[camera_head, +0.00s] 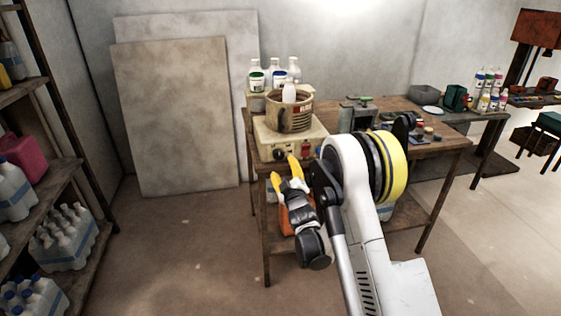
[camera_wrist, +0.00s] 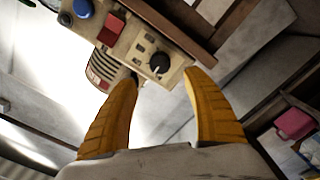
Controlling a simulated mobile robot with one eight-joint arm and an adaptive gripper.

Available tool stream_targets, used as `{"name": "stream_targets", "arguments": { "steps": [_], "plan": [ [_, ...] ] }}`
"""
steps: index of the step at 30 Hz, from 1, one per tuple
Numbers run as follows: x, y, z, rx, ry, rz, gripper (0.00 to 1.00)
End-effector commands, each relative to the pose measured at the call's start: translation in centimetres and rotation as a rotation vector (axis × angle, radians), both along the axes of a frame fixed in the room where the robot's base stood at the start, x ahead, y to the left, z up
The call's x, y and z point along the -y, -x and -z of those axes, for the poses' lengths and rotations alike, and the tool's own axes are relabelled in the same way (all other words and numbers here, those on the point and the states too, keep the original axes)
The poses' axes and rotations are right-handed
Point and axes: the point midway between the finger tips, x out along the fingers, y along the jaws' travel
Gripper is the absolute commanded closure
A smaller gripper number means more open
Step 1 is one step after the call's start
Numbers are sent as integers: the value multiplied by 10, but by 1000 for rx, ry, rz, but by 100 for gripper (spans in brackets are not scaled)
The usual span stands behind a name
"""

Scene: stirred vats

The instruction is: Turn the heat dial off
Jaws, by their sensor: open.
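The heat dial is a black round knob (camera_wrist: 159,63) on the front panel of a cream hotplate (camera_head: 262,131). In the wrist view, the dial lies just beyond and between my fingertips, with small dark marks beside it; I cannot read its setting. My gripper (camera_head: 284,168) has its yellow fingers spread, pointing up at the panel from below and in front; they also show in the wrist view (camera_wrist: 161,76). The fingers appear empty and apart from the dial. A red switch (camera_wrist: 112,27) sits farther along the panel. A brown pot (camera_head: 288,120) stands on the hotplate.
The hotplate stands on a wooden table (camera_head: 460,142) near its front edge. White bottles (camera_head: 257,80) stand behind the pot, and a grey-green device (camera_head: 356,115) to its right. Shelves with bottles (camera_head: 65,237) line the left; floor in front is clear.

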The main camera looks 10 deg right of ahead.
Motion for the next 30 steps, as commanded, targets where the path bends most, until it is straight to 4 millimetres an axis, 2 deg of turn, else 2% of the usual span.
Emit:
{"name": "stream_targets", "arguments": {
  "steps": [3,6,19,22,25,30],
  "plan": [
    [0,18,0,0,0,0,42],
    [0,26,0,0,0,0,42],
    [1,29,-5,-10,-8,4,42],
    [4,33,-22,-46,-41,17,42],
    [9,44,-49,-110,-99,42,42],
    [17,84,-94,-250,-223,95,42]
  ]
}}
